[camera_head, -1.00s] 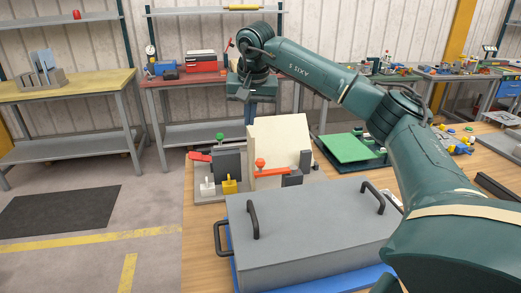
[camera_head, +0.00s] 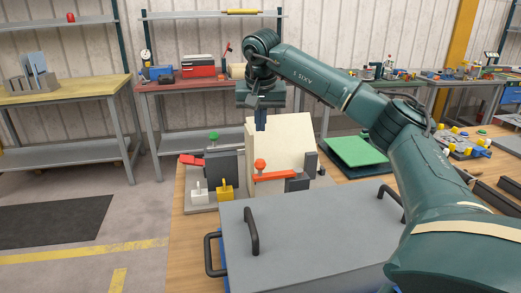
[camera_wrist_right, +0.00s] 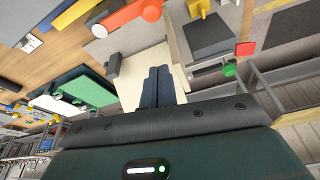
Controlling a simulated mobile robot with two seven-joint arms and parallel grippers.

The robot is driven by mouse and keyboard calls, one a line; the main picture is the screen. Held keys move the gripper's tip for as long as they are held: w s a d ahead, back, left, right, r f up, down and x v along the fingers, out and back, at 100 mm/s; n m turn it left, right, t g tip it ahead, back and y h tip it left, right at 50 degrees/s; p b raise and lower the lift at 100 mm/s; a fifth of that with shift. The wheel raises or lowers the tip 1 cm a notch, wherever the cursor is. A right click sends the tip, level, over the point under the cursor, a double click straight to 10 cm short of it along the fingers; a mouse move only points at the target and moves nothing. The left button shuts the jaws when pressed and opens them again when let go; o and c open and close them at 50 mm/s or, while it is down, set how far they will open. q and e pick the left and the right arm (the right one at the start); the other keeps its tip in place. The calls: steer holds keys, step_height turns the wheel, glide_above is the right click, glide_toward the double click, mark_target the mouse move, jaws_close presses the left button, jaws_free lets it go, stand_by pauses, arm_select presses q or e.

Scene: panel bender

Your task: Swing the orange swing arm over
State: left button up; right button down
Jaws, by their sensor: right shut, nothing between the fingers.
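The orange swing arm (camera_head: 275,176) lies roughly level across the lower front of an upright cream panel (camera_head: 285,138) in the bender fixture. An orange knob (camera_head: 260,164) tops its left end. In the right wrist view the swing arm (camera_wrist_right: 122,17) is at the top, with its knob (camera_wrist_right: 151,10) at its end. My right gripper (camera_head: 260,127) is shut and empty, fingers down, at the panel's upper left and above the knob. In the wrist view its fingertips (camera_wrist_right: 160,68) appear against the cream panel, and I cannot tell if they touch. My left gripper is out of view.
Left of the panel are a dark block (camera_head: 224,168), a red lever (camera_head: 192,160), a green knob (camera_head: 213,135) and a yellow clamp (camera_head: 225,190). A grey lidded case (camera_head: 310,228) with black handles fills the front. A green plate (camera_head: 357,151) lies to the right.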

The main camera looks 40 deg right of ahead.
arm_select(q)
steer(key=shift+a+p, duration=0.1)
steer(key=shift+p, duration=0.4)
arm_select(e)
step_height(320, 180, down, 9)
steer(key=shift+s+a, duration=0.25)
steer(key=shift+s, duration=0.05)
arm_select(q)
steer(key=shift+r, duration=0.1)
arm_select(e)
steer(key=shift+r, duration=0.1)
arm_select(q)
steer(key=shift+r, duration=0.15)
arm_select(e)
steer(key=shift+s, duration=0.1)
